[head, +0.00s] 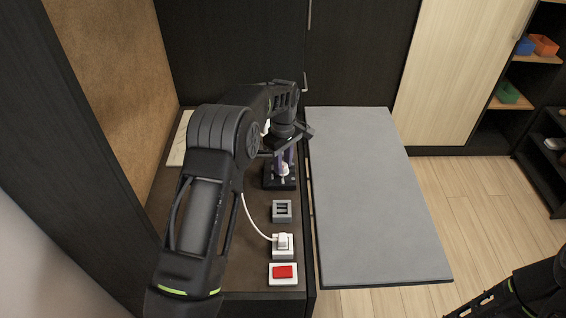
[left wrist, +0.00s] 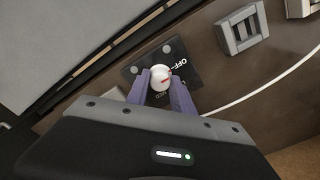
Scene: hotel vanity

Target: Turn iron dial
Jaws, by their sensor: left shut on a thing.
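The iron dial is a round white knob (left wrist: 160,79) with a red mark, on a black plate (left wrist: 186,66) lettered "OFF" and what looks like "MED". In the left wrist view my left gripper (left wrist: 161,86) has its two purple fingers on either side of the knob, shut on it. In the head view the black plate (head: 281,183) sits on the brown counter, and my left gripper (head: 285,164) reaches down onto the knob from above. My left arm hides much of the area behind it. The iron itself is not clearly visible. My right gripper is out of view; only part of my right arm shows at lower right.
A grey socket block (head: 282,211), a white plug with cord (head: 283,243) and a red switch (head: 284,272) line the counter toward the front. A grey board (head: 370,200) lies to the right. Dark panels stand at the left and back.

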